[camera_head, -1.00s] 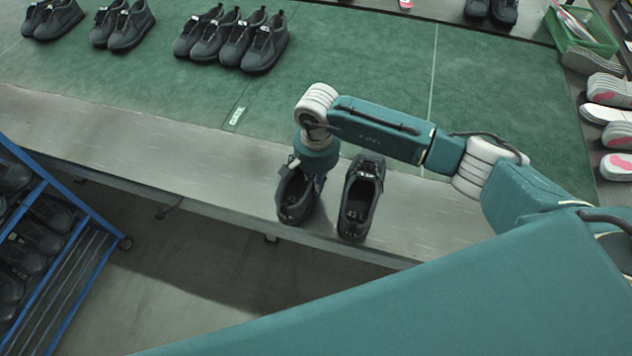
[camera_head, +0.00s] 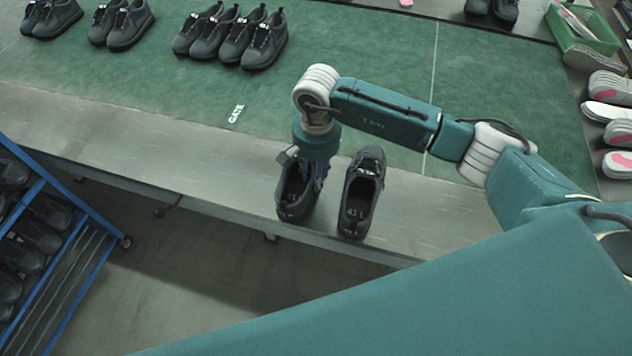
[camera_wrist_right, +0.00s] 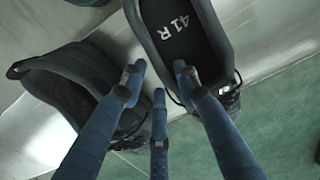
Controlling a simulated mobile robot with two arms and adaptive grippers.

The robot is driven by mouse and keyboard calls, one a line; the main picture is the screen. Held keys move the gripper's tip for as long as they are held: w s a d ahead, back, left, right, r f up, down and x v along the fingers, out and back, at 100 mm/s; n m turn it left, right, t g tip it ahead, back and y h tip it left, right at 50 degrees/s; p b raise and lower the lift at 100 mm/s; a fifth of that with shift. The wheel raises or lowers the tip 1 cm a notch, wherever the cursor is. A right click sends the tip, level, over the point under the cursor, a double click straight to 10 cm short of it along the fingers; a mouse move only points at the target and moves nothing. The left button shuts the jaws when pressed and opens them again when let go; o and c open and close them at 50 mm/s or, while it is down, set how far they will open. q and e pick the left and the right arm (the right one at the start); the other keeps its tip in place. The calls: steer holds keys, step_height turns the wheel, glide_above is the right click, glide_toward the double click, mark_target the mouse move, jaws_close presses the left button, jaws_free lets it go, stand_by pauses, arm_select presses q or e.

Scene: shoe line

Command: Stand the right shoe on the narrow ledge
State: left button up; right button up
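The right shoe (camera_head: 294,200) is dark grey and stands sole-down on the pale narrow ledge (camera_head: 420,215). In the right wrist view it is the shoe (camera_wrist_right: 190,30) marked "41 R" on its insole. A matching shoe (camera_head: 358,207) stands upright beside it, to the right in the head view, with a small gap; it also shows at left in the wrist view (camera_wrist_right: 70,75). My right gripper (camera_wrist_right: 158,82) has its blue fingers spread at the right shoe's rim and laces. The arm hides the shoe's front in the head view. My left gripper is not in view.
Behind the ledge lies a green mat (camera_head: 300,90) with several dark shoes at its far left. Soles (camera_head: 610,115) and a green basket (camera_head: 590,35) are at right. A blue shoe rack (camera_head: 75,205) stands at left. The ledge is clear to the left.

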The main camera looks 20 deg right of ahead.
step_height(320, 180, up, 9)
steer(key=b, duration=0.2)
steer(key=shift+s+f, duration=0.1)
steer(key=shift+f, duration=0.05)
stand_by(0.4)
